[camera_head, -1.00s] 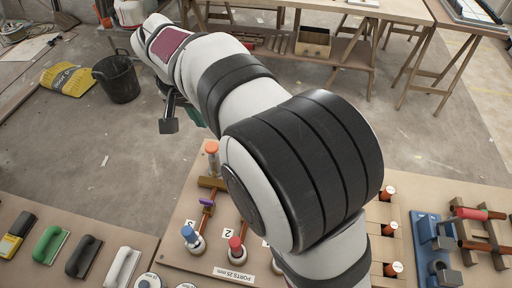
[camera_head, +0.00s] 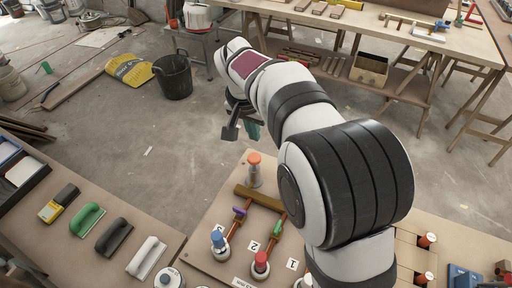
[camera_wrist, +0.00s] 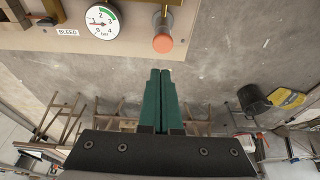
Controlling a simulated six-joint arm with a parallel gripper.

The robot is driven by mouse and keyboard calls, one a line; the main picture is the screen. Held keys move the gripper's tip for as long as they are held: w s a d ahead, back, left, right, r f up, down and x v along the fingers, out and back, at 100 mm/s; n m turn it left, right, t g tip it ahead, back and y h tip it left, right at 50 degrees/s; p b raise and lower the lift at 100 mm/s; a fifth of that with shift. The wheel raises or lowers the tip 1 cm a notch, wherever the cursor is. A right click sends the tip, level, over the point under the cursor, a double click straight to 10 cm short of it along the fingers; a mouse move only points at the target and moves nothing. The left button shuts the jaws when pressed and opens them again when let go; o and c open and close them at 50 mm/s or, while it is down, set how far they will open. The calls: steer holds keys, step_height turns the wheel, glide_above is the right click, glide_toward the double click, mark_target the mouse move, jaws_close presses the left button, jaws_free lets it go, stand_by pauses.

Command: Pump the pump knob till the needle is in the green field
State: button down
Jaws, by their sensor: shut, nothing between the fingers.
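The pump knob (camera_head: 254,158) is an orange cap on a clear and metal post at the far edge of the wooden board. In the wrist view the orange knob (camera_wrist: 162,43) stands just beyond the fingertips, apart from them. The round white gauge (camera_wrist: 103,21) shows in the wrist view, left of the knob. Its red needle points left, near the 1, outside the green field (camera_wrist: 112,12) at its upper right. My gripper (camera_wrist: 161,72) has its green fingers together and empty. In the head view it hangs near the knob, partly hidden by my arm.
Blue (camera_head: 218,238) and red (camera_head: 261,258) valve knobs stand on the board near the pump. A BLEED label (camera_wrist: 67,32) is left of the gauge. Trowels lie on the left bench. Bare floor lies beyond the board; a black bucket (camera_head: 173,78) stands there.

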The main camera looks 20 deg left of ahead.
mark_target(255, 158)
steer(key=x, duration=0.4)
steer(key=s+x, duration=0.1)
steer(key=x, duration=0.1)
steer(key=shift+w+f, duration=0.1)
steer(key=shift+f, duration=0.85)
steer(key=shift+f, duration=1.5)
steer(key=w+v, duration=0.1)
steer(key=v, duration=1.3)
steer(key=shift+w+r, duration=0.2)
